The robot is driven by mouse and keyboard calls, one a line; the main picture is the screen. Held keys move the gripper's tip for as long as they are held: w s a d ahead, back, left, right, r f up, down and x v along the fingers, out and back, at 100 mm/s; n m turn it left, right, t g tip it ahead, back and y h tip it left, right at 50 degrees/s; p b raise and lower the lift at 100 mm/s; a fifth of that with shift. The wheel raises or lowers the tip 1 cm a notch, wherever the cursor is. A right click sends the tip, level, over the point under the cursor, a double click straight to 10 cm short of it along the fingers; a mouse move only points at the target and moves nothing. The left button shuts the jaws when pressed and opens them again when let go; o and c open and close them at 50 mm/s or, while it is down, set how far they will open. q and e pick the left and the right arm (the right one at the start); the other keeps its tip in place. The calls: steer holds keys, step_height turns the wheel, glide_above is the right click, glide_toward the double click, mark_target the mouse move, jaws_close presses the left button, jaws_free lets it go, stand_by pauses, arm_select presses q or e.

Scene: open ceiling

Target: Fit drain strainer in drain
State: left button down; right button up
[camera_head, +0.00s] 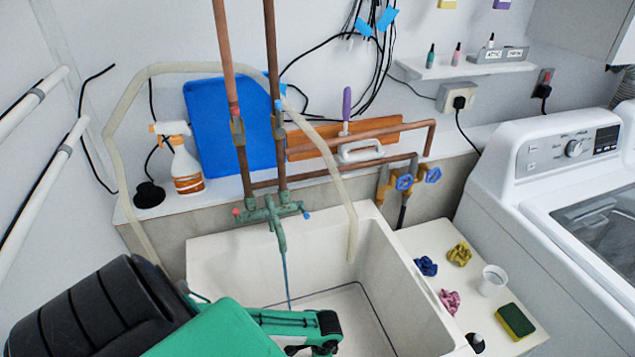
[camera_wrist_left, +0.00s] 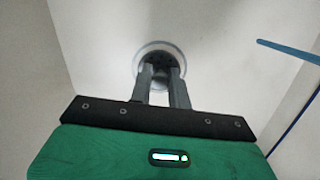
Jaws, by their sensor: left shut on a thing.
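In the left wrist view my left gripper (camera_wrist_left: 161,68) points at a round, pale-rimmed drain area (camera_wrist_left: 139,58) with a dark centre in the basin floor. Its two fingers are close together, shut on the small strainer (camera_wrist_left: 160,78), which is mostly hidden between them. The strainer is over or at the drain; I cannot tell whether it is seated. My right gripper is not in view.
A green tap (camera_head: 270,212) stands over the basin, with a thin blue strand (camera_head: 287,280) hanging from it, also in the left wrist view (camera_wrist_left: 285,50). A pale hose (camera_head: 352,235) hangs over the rim. Cloths, a cup (camera_head: 492,280) and a sponge (camera_head: 515,321) lie right of the basin.

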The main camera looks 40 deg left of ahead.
arm_select(q)
steer(key=shift+f, duration=0.55)
steer(key=c, duration=1.2)
jaws_free()
steer(key=shift+c, duration=0.2)
steer(key=shift+r, duration=0.1)
step_height(320, 180, up, 14)
steer(key=w+b, duration=0.1)
steer(key=shift+w+d+f, duration=0.2)
steer(key=shift+d, duration=0.25)
